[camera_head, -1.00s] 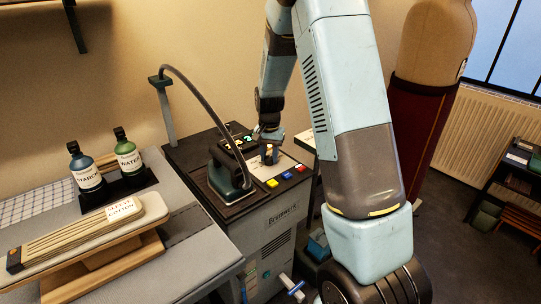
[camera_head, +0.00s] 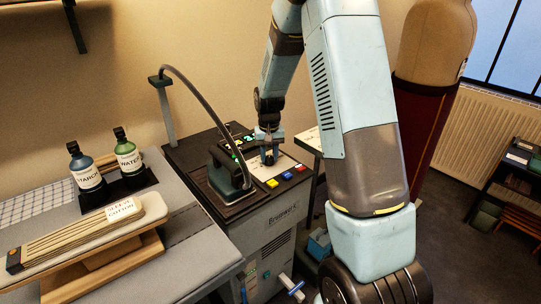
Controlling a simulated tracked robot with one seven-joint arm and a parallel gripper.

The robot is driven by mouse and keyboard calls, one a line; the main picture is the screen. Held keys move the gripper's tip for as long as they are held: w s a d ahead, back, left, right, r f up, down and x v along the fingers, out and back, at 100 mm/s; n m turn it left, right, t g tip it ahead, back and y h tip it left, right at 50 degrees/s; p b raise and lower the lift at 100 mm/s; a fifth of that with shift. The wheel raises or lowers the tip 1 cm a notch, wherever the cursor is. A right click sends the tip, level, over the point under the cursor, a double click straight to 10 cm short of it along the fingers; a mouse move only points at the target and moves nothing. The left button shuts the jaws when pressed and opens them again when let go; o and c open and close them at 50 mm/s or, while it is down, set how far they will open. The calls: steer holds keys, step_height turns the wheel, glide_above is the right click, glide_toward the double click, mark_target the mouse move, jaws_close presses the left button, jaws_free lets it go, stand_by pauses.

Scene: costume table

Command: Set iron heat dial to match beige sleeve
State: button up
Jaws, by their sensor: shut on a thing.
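The dark green iron (camera_head: 229,172) stands on the dark top of the grey Bronwerk station (camera_head: 262,222), with its hose arching up behind it. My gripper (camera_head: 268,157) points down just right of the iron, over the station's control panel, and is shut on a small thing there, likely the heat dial. The dial itself is mostly hidden by the fingers and its setting cannot be read. Green lit marks (camera_head: 236,146) show behind the iron. The beige sleeve (camera_head: 88,233) lies on a wooden sleeve board at the left, with a label that reads COTTON (camera_head: 120,209).
Blue STARCH (camera_head: 86,169) and green WATER (camera_head: 127,154) bottles stand in a black holder behind the board. Yellow, blue and red buttons (camera_head: 287,176) sit on the panel close to my gripper. A dress form (camera_head: 433,50) stands behind my arm.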

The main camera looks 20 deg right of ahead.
mark_target(269, 157)
steer(key=shift+w+r, duration=0.1)
steer(key=o, duration=1)
steer(key=shift+o, duration=0.2)
step_height(269, 157, up, 14)
steer(key=shift+f, duration=0.2)
steer(key=s+r+t, duration=0.3)
steer(key=s+r, duration=0.9)
steer(key=s, duration=0.4)
steer(key=s+r+n+t, duration=0.1)
steer(key=s+t, duration=0.1)
steer(key=s, duration=1.4)
steer(key=shift+s+d+r+t, duration=0.2)
steer(key=shift+d+r+t, duration=0.1)
steer(key=shift+r, duration=0.1)
